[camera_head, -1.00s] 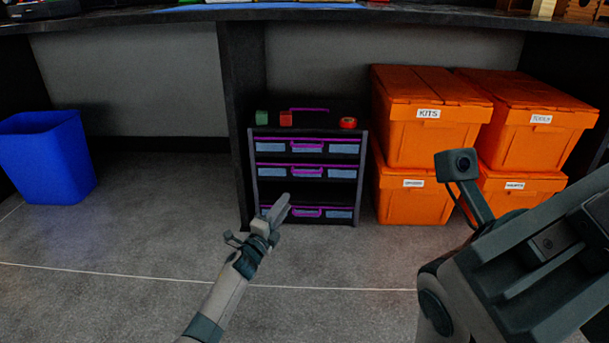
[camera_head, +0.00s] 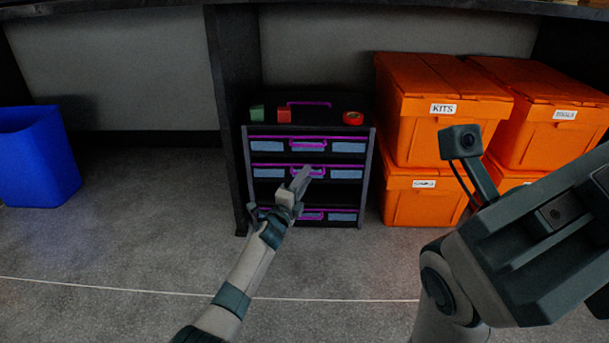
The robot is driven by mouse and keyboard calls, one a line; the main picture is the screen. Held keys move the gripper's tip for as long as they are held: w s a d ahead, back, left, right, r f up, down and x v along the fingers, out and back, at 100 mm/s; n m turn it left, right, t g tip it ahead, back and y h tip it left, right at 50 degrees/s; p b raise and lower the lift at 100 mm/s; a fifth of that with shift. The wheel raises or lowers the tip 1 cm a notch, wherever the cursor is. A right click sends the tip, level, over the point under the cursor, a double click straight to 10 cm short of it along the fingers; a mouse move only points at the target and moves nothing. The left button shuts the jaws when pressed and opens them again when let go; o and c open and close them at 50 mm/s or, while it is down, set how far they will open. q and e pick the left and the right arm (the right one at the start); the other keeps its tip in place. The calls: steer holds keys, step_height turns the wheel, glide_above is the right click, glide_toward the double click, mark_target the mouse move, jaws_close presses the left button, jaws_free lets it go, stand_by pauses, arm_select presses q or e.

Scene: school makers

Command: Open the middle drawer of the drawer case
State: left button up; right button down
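The drawer case (camera_head: 368,185) is a dark unit with purple-trimmed drawers and pale blue label strips, standing under the table. Its middle drawer (camera_head: 268,172) has a purple handle and looks closed; a dark gap lies below it, above the bottom drawer (camera_head: 342,215). My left gripper (camera_head: 303,177) is in front of the middle drawer, its fingertips overlapping the handle in the picture. The fingers look close together; I cannot tell whether they touch or hold the handle. My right gripper (camera_head: 540,235) is large at the right, near the camera; its fingertips cannot be made out.
A green block (camera_head: 257,113), a red block (camera_head: 284,116) and a red tape roll (camera_head: 353,118) sit on the case. Orange crates (camera_head: 440,120) are stacked right of it. A table leg (camera_head: 228,120) stands close left; a blue bin (camera_head: 38,160) is farther left.

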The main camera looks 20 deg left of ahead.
arm_select(q)
steer(key=shift+w, duration=0.15)
jaws_close()
stand_by(1.4)
